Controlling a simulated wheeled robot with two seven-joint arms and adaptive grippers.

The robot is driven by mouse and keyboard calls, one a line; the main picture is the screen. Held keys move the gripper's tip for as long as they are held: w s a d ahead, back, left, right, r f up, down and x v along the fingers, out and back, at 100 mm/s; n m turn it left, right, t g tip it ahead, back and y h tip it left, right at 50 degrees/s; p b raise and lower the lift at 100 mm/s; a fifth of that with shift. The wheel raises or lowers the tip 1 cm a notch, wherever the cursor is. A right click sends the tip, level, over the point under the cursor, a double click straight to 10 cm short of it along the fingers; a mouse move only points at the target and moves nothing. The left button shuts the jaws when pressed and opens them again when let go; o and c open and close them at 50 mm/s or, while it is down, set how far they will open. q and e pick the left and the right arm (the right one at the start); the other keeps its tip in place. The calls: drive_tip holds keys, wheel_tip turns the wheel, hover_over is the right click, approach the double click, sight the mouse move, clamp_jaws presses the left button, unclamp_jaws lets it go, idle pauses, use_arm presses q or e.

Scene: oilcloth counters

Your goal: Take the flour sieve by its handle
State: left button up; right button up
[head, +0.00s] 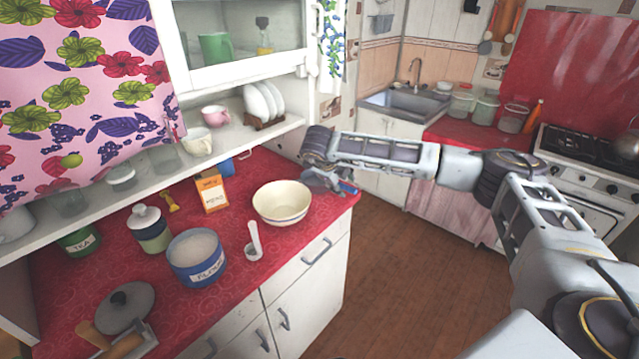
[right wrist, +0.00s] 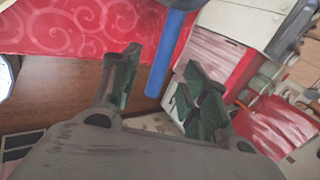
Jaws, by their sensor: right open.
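The flour sieve shows mainly as a blue handle (right wrist: 166,55) in the right wrist view, with part of a dark rim at the top edge. The rest of it is out of that picture. In the head view a small blue piece (head: 348,188), likely this handle, shows at the counter's right end, mostly hidden by my gripper. My right gripper (head: 335,183) is there, pointing down. In the right wrist view its fingers (right wrist: 160,88) are open, one on each side of the handle's end, with gaps visible. My left gripper is not in view.
On the red counter (head: 225,297) stand a cream bowl (head: 282,203), just left of my gripper, a white scoop (head: 254,240), a blue flour canister (head: 197,258) and an orange carton (head: 211,191). A shelf (head: 235,140) overhangs the back. Open floor (head: 400,270) lies right of the counter.

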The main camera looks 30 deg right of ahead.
sight(343, 186)
drive_tip(key=x, duration=0.1)
drive_tip(key=p+x, duration=0.1)
drive_tip(key=x, duration=0.1)
drive_tip(key=shift+w+d+f, duration=0.1)
drive_tip(key=shift+w+f, duration=0.1)
drive_tip(key=shift+w, duration=0.1)
drive_tip(key=shift+w+d+f, duration=0.15)
drive_tip(key=shift+d+f, duration=0.1)
drive_tip(key=shift+f, duration=0.2)
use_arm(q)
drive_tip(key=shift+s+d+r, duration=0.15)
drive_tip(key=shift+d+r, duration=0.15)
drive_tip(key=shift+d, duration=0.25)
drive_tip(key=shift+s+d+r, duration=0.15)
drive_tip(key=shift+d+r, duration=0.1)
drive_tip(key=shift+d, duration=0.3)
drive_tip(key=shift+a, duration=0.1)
use_arm(e)
drive_tip(key=shift+c, duration=0.4)
drive_tip(key=c, duration=0.7)
clamp_jaws()
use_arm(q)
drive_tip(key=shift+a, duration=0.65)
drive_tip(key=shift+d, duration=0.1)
